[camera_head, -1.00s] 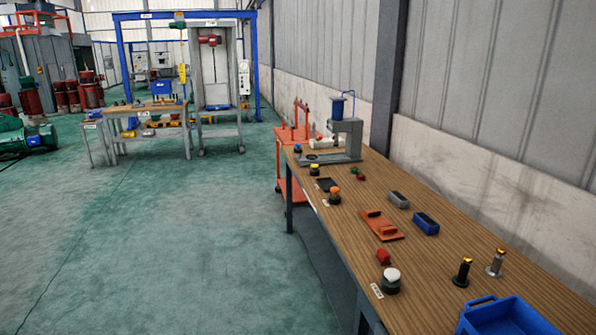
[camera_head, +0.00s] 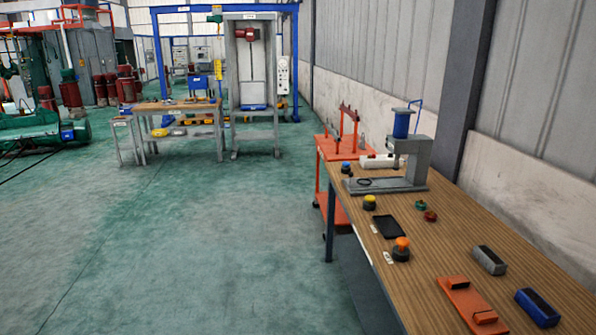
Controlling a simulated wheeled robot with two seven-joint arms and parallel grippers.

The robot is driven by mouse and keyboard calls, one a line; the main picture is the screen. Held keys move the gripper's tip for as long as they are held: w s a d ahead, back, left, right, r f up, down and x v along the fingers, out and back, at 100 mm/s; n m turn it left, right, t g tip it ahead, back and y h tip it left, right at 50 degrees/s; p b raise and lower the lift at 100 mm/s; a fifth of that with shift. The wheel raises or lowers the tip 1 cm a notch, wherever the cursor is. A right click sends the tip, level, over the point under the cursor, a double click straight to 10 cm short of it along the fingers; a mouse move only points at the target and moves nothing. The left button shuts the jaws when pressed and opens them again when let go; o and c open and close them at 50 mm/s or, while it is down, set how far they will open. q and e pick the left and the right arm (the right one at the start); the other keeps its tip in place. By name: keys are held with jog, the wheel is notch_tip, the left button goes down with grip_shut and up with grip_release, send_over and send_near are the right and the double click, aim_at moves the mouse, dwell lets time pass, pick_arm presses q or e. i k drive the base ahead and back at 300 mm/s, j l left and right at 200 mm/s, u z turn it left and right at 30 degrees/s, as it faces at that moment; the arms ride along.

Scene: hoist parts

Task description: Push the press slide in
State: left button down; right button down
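The grey press (camera_head: 415,158) stands at the far end of the long wooden bench (camera_head: 455,235), on the right of the head view. It has a blue cylinder (camera_head: 401,124) on top with a bent blue handle rod. Its flat grey base (camera_head: 385,184) carries a dark ring at the left. Neither of my grippers is in view.
On the bench are an orange-topped button (camera_head: 401,250), a yellow-topped button (camera_head: 369,202), a black tray (camera_head: 388,227), an orange fixture (camera_head: 468,303), and grey (camera_head: 488,260) and blue (camera_head: 537,308) boxes. An orange cart (camera_head: 333,150) stands behind the bench. The green floor (camera_head: 200,250) at left is clear.

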aim_at(365, 183)
jog(key=i+j+z, duration=0.1)
jog(key=i, duration=1.55)
